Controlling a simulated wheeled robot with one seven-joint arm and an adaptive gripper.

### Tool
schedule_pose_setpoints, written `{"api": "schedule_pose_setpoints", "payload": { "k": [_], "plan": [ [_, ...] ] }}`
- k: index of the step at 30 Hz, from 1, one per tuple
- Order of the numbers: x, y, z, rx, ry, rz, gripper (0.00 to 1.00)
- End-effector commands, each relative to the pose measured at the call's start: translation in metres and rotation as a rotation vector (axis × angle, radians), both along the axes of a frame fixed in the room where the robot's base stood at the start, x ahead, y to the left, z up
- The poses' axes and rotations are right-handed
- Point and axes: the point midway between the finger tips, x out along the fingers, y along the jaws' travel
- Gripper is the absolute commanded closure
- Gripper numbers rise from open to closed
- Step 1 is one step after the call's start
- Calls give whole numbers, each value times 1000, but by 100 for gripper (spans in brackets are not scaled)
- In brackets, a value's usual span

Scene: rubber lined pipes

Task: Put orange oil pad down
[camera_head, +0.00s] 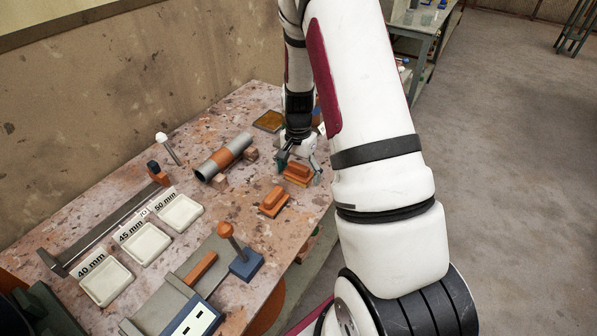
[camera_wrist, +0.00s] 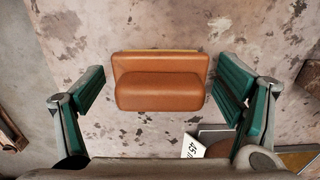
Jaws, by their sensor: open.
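An orange oil pad (camera_wrist: 160,80) lies on the stained worktable, between the spread fingers of my gripper (camera_wrist: 160,92) in the wrist view. Clear gaps show between the pad and both green-lined fingers. In the head view my gripper (camera_head: 301,168) is low over the table's far right part, with this orange pad (camera_head: 297,175) under it. A second, similar orange block (camera_head: 273,202) lies on the table nearer the front. I cannot tell from the head view whether the fingers touch the table.
A grey pipe with an orange band (camera_head: 223,158) rests on small blocks to the left. White trays marked 40 mm (camera_head: 106,284), 45 mm (camera_head: 146,244) and 50 mm (camera_head: 180,213) stand front left. A blue-based tool (camera_head: 246,264) stands near the front edge. An amber tray (camera_head: 269,121) lies behind.

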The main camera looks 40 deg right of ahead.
Motion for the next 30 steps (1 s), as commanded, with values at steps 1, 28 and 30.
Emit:
{"api": "schedule_pose_setpoints", "payload": {
  "k": [1, 28, 30],
  "plan": [
    [0, 0, 3, -1, -1, 0, 14],
    [-1, 8, 135, 0, -15, 33, 14],
    [-5, 20, 151, 2, -34, 80, 14]
  ]
}}
